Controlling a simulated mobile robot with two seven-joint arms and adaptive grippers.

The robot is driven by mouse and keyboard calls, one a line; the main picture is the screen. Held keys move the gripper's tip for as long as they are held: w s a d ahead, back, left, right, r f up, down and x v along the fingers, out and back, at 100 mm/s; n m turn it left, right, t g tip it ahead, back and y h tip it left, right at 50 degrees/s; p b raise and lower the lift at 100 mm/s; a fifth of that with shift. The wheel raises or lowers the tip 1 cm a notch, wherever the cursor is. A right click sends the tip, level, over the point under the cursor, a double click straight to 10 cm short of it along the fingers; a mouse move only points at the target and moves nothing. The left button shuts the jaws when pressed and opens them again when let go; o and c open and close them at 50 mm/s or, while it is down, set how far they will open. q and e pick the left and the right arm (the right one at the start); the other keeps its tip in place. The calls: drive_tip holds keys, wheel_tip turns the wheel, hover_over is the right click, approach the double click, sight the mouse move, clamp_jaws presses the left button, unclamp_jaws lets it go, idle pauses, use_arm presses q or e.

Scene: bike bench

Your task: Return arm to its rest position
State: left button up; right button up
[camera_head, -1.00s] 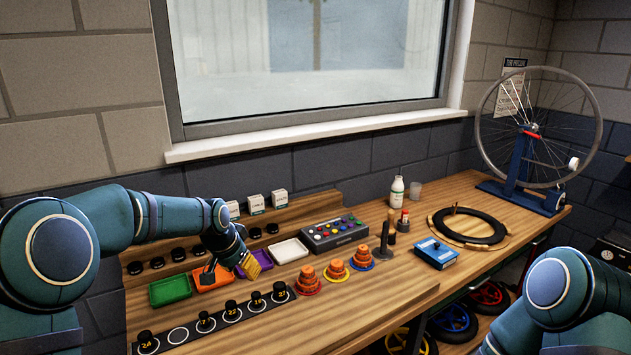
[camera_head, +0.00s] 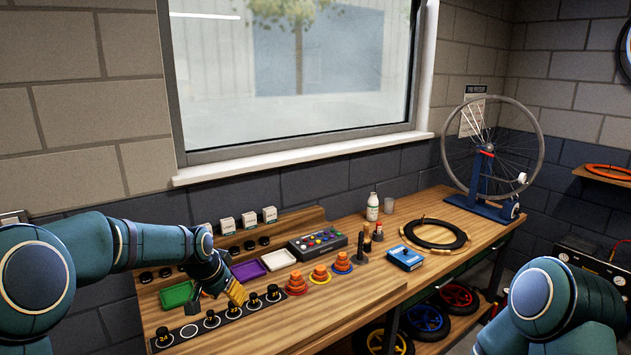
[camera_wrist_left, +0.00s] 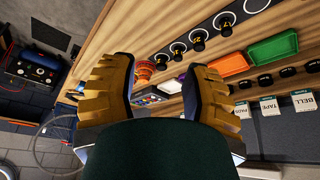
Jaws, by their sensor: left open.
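My left arm (camera_head: 150,245) reaches in from the left in the head view. Its gripper (camera_head: 228,294) is above the bench, near the black strip with numbered round pieces (camera_head: 190,331). In the left wrist view the two ochre fingers of the gripper (camera_wrist_left: 158,80) stand wide apart with nothing held between them. My right arm (camera_head: 545,300) shows at the lower right of the head view, but its gripper is out of frame. The green tray (camera_head: 177,294) and purple tray (camera_head: 249,270) lie beside the left gripper. The orange tray (camera_wrist_left: 229,65) shows in the wrist view.
Orange stacked cones (camera_head: 297,282), a button box (camera_head: 318,241), a blue box (camera_head: 404,257) and a black tyre (camera_head: 437,234) stand on the bench. A wheel stand (camera_head: 487,180) is at the far right end.

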use_arm(q)
drive_tip(key=s+d+f+n+g+h+b, duration=0.1)
drive_tip(key=s+d+f+b, duration=0.2)
drive_tip(key=f, duration=0.7)
drive_tip(key=s+d+f+n+b, duration=0.1)
drive_tip(key=s+d+f, duration=0.25)
drive_tip(key=f, duration=0.65)
drive_tip(key=s+d+f+n+b, duration=0.2)
drive_tip(key=s+f, duration=0.6)
drive_tip(key=s, duration=0.3)
drive_tip(key=s+d+f+n+g+h+b, duration=0.1)
drive_tip(key=s+d+f+b, duration=0.1)
drive_tip(key=s+f, duration=0.5)
drive_tip(key=s+b, duration=0.1)
drive_tip(key=s, duration=0.4)
drive_tip(key=shift+s+d+f+n+g, duration=0.15)
drive_tip(key=shift+d+f+n+g, duration=0.15)
drive_tip(key=shift+f+n, duration=0.1)
use_arm(e)
wheel_tip(320, 180, down, 10)
drive_tip(key=shift+s+a+f+g, duration=0.15)
drive_tip(key=shift+s+a+g, duration=0.15)
drive_tip(key=shift+s, duration=0.15)
